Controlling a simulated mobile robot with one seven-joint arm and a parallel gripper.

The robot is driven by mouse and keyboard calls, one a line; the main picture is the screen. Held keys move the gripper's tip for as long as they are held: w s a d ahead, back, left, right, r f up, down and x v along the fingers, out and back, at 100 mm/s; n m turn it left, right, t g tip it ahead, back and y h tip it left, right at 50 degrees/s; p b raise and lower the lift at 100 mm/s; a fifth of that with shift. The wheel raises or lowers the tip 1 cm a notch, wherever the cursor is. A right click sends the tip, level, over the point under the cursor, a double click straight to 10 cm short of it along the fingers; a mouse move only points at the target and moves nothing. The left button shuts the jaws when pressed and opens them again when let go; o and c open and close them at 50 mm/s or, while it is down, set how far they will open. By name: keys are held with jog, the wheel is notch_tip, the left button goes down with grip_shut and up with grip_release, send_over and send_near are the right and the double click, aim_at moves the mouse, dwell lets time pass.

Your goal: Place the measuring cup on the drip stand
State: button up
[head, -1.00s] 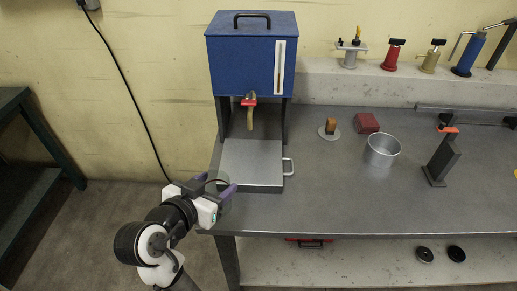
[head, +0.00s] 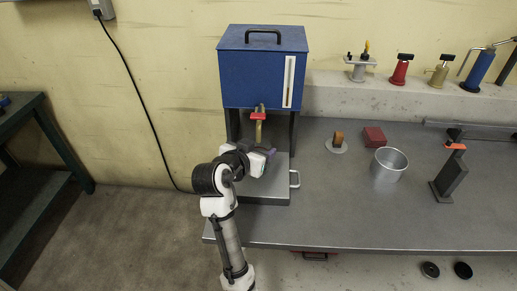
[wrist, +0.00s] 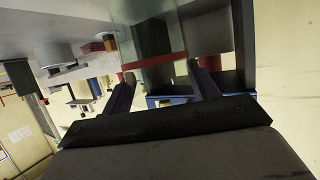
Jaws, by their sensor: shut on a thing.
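My gripper (head: 268,152) is over the drip stand (head: 266,192), a flat grey metal box with a side handle under the blue tank's tap. In the wrist view my gripper (wrist: 163,84) has its two dark fingers on either side of a clear, greenish measuring cup (wrist: 160,72) with a red band. The cup is held between them. In the head view the cup is hard to make out, being see-through and behind my gripper. I cannot tell whether its base touches the stand.
The blue tank (head: 250,80) with a red-handled tap (head: 258,117) stands directly behind my gripper. A metal pot (head: 389,165), a red block (head: 374,137) and an upright post (head: 449,177) stand to the right. The bench front right is clear.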

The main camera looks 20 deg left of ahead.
jog(key=shift+w+d+f, duration=0.1)
jog(key=shift+w+f, duration=0.2)
jog(key=shift+w, duration=0.1)
jog(key=shift+f, duration=0.45)
jog(key=shift+f, duration=0.1)
jog(key=shift+f, duration=0.15)
jog(key=o, duration=1)
jog(key=shift+o, duration=0.2)
